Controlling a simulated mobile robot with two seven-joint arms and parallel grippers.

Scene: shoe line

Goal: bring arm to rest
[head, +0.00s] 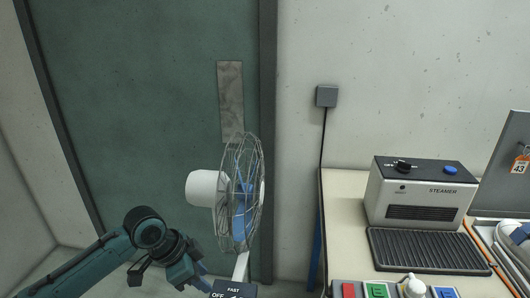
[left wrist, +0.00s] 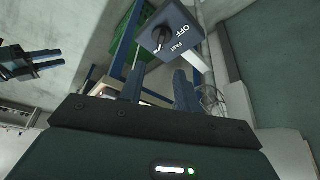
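My left arm comes in from the lower left in the head view, bent at the wrist, with its gripper (head: 198,284) low beside the fan's control box. In the left wrist view the two dark fingers of my left gripper (left wrist: 158,88) stand apart with nothing held between them. My right gripper (left wrist: 50,60) shows at the left edge of the left wrist view. It is small and dark, and its opening is unclear. It is not in the head view.
A fan (head: 241,195) with a wire cage stands close to my left gripper; its control box (left wrist: 172,30) also shows in the wrist view. A steamer (head: 420,192) and black grille mat (head: 428,250) are on the table (head: 345,220) at right. A green door (head: 135,110) is behind.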

